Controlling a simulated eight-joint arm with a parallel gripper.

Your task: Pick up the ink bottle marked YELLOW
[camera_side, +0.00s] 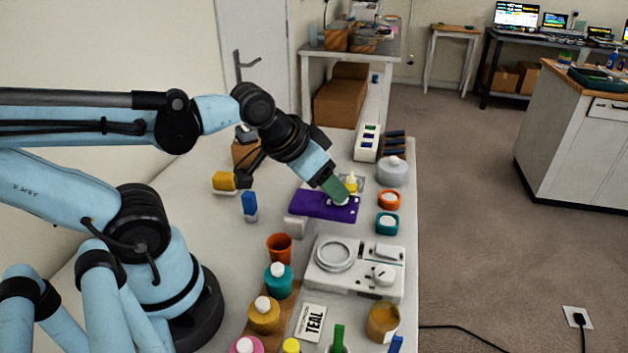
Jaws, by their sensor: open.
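No mark reading YELLOW can be read in the side view. A small yellow-topped bottle (351,182) stands just behind the tip of my gripper (338,194), partly hidden by it. A mustard-yellow bottle with a pale cap (264,314) stands at the front left, well away from my gripper. Another yellow cap (291,346) shows at the bottom edge, mostly cut off. My gripper points down over the purple block (312,205), close to its top. Its jaws are open. Whether the tip touches anything cannot be seen.
A white scale-like device (325,279) lies in front of the purple block. Orange (389,201) and teal (387,224) jars line the right edge.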

